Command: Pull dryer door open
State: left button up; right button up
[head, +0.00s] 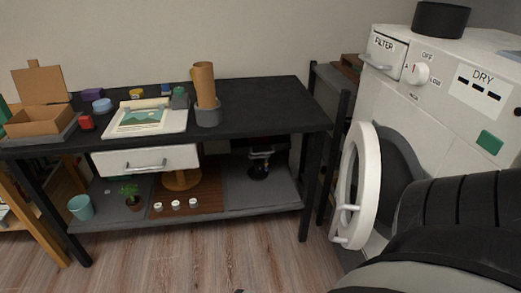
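The white dryer (455,125) stands at the right of the head view, with "DRY" and a dial on its front. Its round white door (367,160) stands swung out from the front, at an angle, with a dark grey opening (402,165) visible beside it. A white bar handle (347,214) is on the door's lower part. A large black arm link of mine covers the lower right and hides part of the dryer's front. Neither of my grippers can be seen, so I cannot tell whether one touches the door.
A black workbench (265,103) with a lower shelf stands left of the dryer, holding a box (40,121), a picture (146,118) and small items. A dark frame stands between bench and dryer. A black pot (440,20) is on the dryer. Wooden floor (200,255) in front is clear.

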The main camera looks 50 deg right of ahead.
aim_at(360, 174)
jog(key=u, duration=0.65)
jog(key=i, duration=2.5)
jog(key=z, duration=3.95)
jog(key=i, duration=1)
jog(key=u, duration=0.05)
